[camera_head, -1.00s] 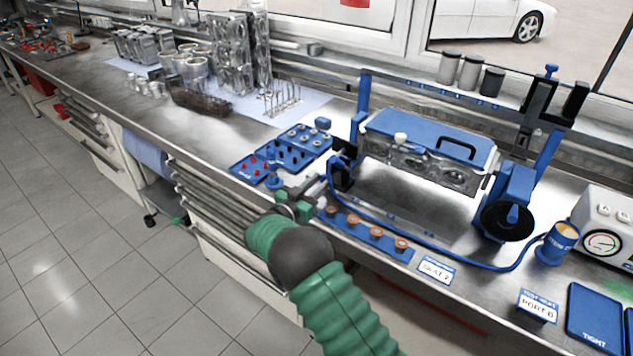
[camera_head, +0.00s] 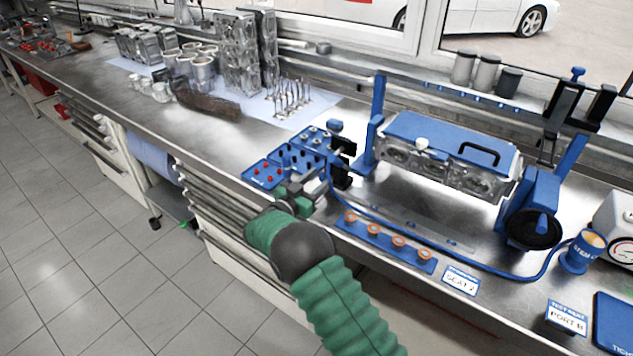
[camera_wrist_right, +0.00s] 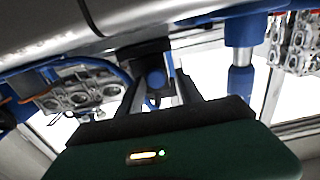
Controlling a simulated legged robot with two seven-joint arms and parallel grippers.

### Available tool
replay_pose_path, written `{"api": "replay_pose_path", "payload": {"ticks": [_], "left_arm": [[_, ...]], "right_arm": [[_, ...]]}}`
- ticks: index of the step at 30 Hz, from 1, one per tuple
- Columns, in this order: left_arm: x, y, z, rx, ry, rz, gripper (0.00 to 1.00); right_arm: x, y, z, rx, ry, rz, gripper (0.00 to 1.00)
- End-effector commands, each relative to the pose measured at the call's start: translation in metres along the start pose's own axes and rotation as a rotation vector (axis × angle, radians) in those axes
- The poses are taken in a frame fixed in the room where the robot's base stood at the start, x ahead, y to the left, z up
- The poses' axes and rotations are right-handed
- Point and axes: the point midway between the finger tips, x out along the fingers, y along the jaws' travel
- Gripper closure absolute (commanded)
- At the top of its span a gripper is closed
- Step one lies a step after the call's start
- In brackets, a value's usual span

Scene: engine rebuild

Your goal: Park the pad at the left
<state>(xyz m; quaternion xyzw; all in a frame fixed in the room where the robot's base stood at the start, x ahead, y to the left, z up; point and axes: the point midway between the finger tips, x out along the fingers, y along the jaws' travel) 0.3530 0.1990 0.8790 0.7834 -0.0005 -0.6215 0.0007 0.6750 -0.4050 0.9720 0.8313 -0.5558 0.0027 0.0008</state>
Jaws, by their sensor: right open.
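My right gripper (camera_head: 341,163) is at the front left of the blue test fixture, above the bench, with its black fingers apart. A blue hose (camera_head: 375,238) runs along the bench and ends near these fingers. In the right wrist view, a dark block with a round blue face (camera_wrist_right: 156,78) shows between or just beyond the fingers; it may be the pad, and I cannot tell whether it touches them. The fixture holds a metal cylinder head (camera_head: 450,175) under a blue plate (camera_head: 435,135) with a black handle. My left gripper is not in view.
A blue strip with copper-coloured plugs (camera_head: 385,243) lies along the front edge. Blue trays with small parts (camera_head: 288,162) sit left of the fixture. A blue cup (camera_head: 578,257) and SEAT 2 (camera_head: 460,280) and PORT B (camera_head: 567,318) labels are at right.

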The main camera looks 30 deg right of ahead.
Motion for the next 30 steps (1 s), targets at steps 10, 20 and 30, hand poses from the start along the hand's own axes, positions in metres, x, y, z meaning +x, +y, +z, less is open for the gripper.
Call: {"api": "replay_pose_path", "payload": {"ticks": [10,20,30], "left_arm": [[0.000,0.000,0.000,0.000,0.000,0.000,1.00],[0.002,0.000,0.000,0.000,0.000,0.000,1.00],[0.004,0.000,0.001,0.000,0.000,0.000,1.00]], "right_arm": [[-0.007,0.000,0.001,-0.001,-0.002,-0.002,0.53],[-0.082,-0.002,0.003,-0.003,-0.006,-0.005,0.53],[-0.160,-0.002,0.004,-0.002,-0.005,-0.002,0.53]]}}
